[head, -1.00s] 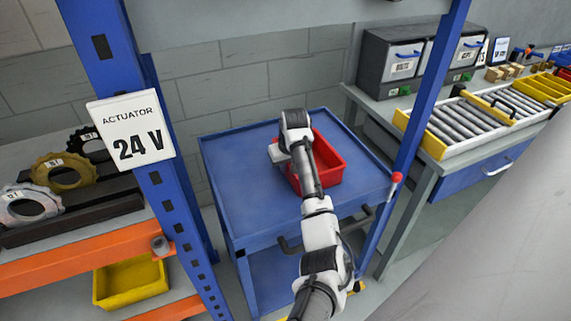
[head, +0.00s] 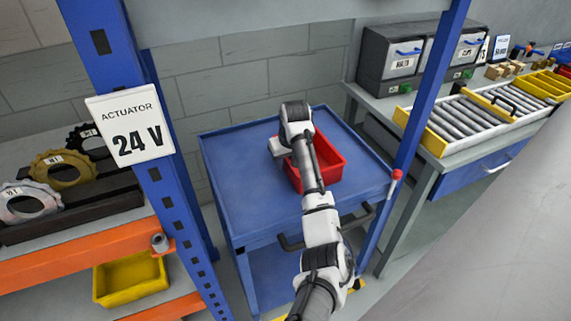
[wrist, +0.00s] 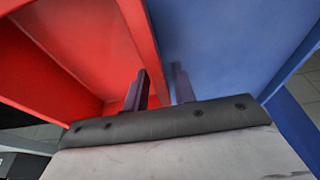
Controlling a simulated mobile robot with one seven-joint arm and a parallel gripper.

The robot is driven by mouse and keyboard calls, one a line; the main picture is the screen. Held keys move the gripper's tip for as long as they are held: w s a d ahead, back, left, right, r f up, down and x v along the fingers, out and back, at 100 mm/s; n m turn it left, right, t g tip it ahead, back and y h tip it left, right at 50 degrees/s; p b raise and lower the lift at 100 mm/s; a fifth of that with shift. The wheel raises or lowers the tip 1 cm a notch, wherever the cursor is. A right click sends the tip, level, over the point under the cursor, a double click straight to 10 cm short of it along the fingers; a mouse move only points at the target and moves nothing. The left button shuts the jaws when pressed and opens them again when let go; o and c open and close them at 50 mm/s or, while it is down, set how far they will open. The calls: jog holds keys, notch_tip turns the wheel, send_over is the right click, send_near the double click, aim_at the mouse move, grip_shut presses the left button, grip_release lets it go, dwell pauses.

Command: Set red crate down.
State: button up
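The red crate (head: 328,172) sits on the top of a blue cart (head: 250,205), near its middle; it looks level and empty. In the head view my gripper is mostly hidden behind my arm at the crate's left side. In the wrist view my gripper (wrist: 158,88) has one finger on the inner side of the crate's wall (wrist: 138,30) and the other on the outer side, over the blue top (wrist: 215,40). A narrow blue gap shows between the wall and the outer finger, so the fingers look slightly open around the wall.
A blue rack post (head: 160,185) with an "ACTUATOR 24 V" sign stands at left, beside shelves with gears and a yellow bin (head: 130,279). Another blue post (head: 428,95) and a roller bench (head: 470,120) are at right. The cart top is clear around the crate.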

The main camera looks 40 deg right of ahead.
jog(key=b+v, duration=0.1)
jog(key=v, duration=0.9)
jog(key=shift+r+b, duration=0.2)
jog(key=shift+b, duration=0.1)
